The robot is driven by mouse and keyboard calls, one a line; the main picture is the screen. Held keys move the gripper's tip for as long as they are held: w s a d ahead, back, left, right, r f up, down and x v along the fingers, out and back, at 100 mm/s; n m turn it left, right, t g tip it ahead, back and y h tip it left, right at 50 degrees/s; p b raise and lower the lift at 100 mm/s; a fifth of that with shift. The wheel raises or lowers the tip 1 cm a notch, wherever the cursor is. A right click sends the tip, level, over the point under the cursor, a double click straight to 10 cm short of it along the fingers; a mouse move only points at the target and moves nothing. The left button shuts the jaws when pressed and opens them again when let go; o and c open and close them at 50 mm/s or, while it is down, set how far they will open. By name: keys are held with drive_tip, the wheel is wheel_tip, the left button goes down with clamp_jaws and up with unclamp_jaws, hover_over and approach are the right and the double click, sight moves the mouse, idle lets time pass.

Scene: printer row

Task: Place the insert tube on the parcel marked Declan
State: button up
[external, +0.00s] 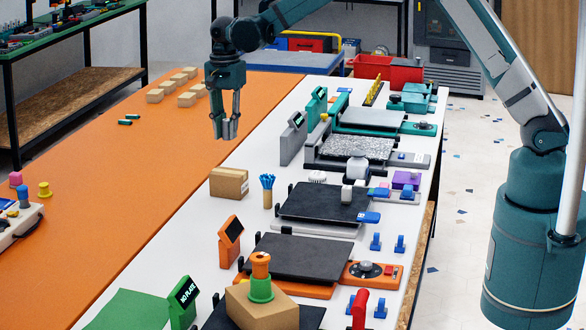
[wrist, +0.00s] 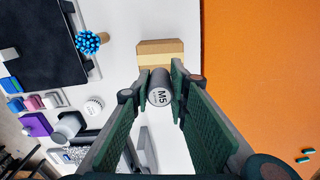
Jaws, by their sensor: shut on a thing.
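My gripper (external: 225,130) is in the air above the border between the orange and white surfaces. In the wrist view my gripper (wrist: 160,88) is shut on a grey tube (wrist: 160,92) with M5 on its round end, probably the insert tube. A cardboard parcel (external: 229,182) lies on the table below and nearer the external camera; it also shows in the wrist view (wrist: 160,47), beyond the tube and partly hidden by it. A second parcel (external: 284,315) at the front bears an orange and green spool. I cannot read the name Declan on either parcel.
Several small boxes (external: 186,99) and green tubes (external: 128,121) lie on the orange surface (external: 120,190). A brush pot (external: 267,190) stands right of the nearer-middle parcel. Printers with dark plates (external: 325,202) line the white table. A grey upright panel (external: 293,138) stands right of my gripper.

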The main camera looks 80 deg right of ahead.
hover_over(228, 172)
drive_tip(key=shift+d+f, duration=0.2)
drive_tip(key=shift+f, duration=2.95)
drive_tip(key=shift+f, duration=1.85)
drive_tip(key=shift+f, duration=0.15)
drive_tip(key=o, duration=0.5)
drive_tip(key=shift+c, duration=0.2)
drive_tip(key=o, duration=0.5)
drive_tip(key=shift+c, duration=0.2)
